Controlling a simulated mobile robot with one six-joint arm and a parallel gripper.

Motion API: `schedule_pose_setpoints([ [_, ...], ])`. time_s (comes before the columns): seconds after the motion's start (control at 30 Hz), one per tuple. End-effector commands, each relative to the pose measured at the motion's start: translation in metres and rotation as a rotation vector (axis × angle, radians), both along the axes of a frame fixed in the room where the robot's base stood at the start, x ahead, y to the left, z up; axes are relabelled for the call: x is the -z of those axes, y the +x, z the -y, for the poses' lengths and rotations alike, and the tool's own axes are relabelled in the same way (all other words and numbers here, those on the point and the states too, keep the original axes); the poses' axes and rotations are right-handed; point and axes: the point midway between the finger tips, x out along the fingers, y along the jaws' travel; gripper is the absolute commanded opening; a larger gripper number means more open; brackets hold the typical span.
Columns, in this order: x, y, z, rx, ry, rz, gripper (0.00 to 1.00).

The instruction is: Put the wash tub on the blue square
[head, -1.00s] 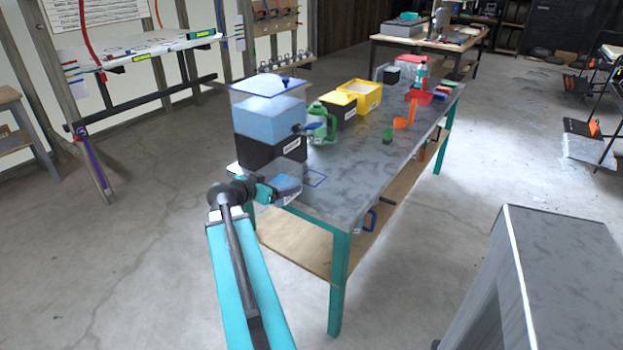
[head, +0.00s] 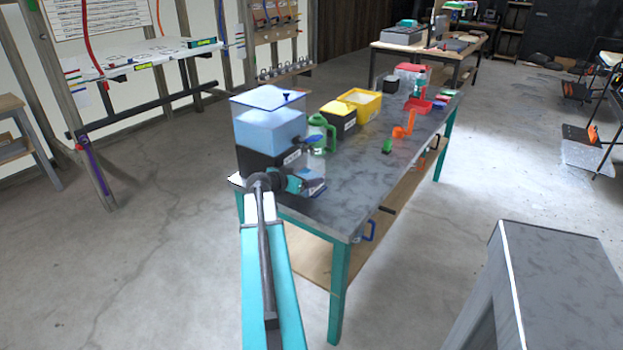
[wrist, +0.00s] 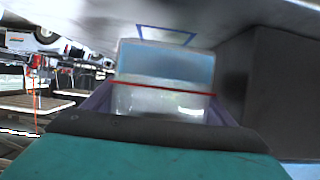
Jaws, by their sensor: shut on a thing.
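The wash tub (wrist: 165,98), a small clear box with a blue part, sits between my gripper's jaws in the wrist view. My gripper (head: 302,184) is shut on it above the near left end of the grey table. In the head view the tub (head: 316,190) is partly hidden behind my gripper. The blue square (wrist: 166,29) is an outline on the tabletop, showing just beyond the tub's far edge in the wrist view; the tub hides part of it. In the head view I cannot make out the square. I cannot tell whether the tub touches the table.
A large clear tank of blue over a black base (head: 270,132) stands close by on the left. A green-handled jug (head: 320,134) and a yellow-topped black box (head: 340,118) are behind.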

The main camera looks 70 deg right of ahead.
Motion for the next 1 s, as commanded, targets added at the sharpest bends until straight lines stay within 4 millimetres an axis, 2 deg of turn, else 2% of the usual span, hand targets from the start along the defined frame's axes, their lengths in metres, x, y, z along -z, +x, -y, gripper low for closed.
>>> schedule_pose_setpoints([
  [0.03,-0.002,-0.001,0.01,0.0,-0.001,0.0,0.42],
  [0.2,-0.001,-0.006,0.025,0.001,-0.001,-0.001,0.42],
  [0.67,-0.001,-0.008,0.029,0.0,-0.001,-0.001,0.42],
  [0.9,-0.002,-0.012,0.046,0.002,-0.001,-0.001,0.42],
  [1.0,0.01,-0.012,0.043,0.0,0.002,-0.002,0.42],
])
